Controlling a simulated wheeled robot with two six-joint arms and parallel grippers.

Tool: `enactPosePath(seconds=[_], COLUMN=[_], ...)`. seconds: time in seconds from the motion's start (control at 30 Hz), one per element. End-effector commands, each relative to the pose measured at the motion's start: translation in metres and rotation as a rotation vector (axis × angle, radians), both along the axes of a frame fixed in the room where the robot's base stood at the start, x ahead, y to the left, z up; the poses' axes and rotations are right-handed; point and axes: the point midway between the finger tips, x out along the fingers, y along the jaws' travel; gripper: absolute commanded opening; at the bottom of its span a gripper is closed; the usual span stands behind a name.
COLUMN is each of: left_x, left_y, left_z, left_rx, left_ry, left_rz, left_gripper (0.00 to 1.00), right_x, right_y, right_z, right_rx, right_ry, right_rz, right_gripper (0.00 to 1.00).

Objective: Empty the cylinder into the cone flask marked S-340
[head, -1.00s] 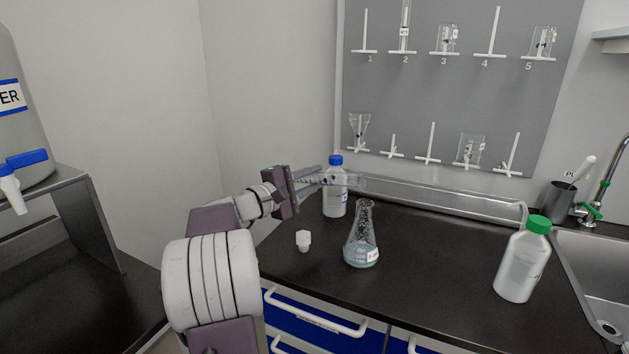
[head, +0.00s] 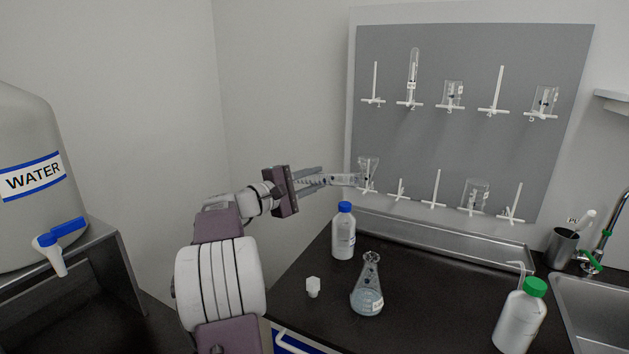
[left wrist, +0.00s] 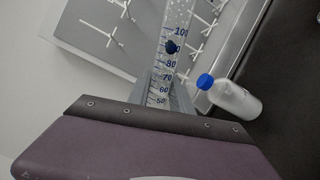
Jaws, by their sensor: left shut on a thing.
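My left gripper (head: 318,180) is shut on a clear graduated cylinder (head: 342,180) and holds it lying nearly level in the air, its far end pointing right, towards the pegboard. In the left wrist view the cylinder (left wrist: 172,62) shows blue scale marks between the fingers; I cannot tell whether liquid is in it. The cone flask (head: 367,292) stands upright on the black counter, below and right of the gripper, with pale bluish liquid in its lower part. Its label is too small to read. My right gripper is out of view.
A blue-capped bottle (head: 343,232) stands behind the flask, a small white stopper (head: 313,287) to its left. A green-capped wash bottle (head: 521,318) is at right by the sink (head: 590,305). The pegboard (head: 470,140) holds glassware. A WATER tank (head: 35,215) stands at left.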

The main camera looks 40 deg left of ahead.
Motion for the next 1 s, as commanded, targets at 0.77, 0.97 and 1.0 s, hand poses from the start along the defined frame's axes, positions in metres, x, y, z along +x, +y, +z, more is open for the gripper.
enactPosePath(seconds=[0.77, 0.97, 1.0], left_x=[-0.004, -0.004, -0.004], left_y=[-0.034, -0.037, -0.037], left_z=[-0.075, -0.077, -0.077], left_rx=[-0.556, -0.596, -0.595], left_ry=[0.062, 0.066, 0.066], left_rz=[-0.001, 0.0, 0.0], left_gripper=[0.0, 0.0, 0.0], right_x=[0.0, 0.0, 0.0], right_y=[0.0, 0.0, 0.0], right_z=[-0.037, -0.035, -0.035], right_rx=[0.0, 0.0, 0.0], right_ry=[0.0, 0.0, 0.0], right_rz=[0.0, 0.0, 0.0], right_gripper=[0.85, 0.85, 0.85])
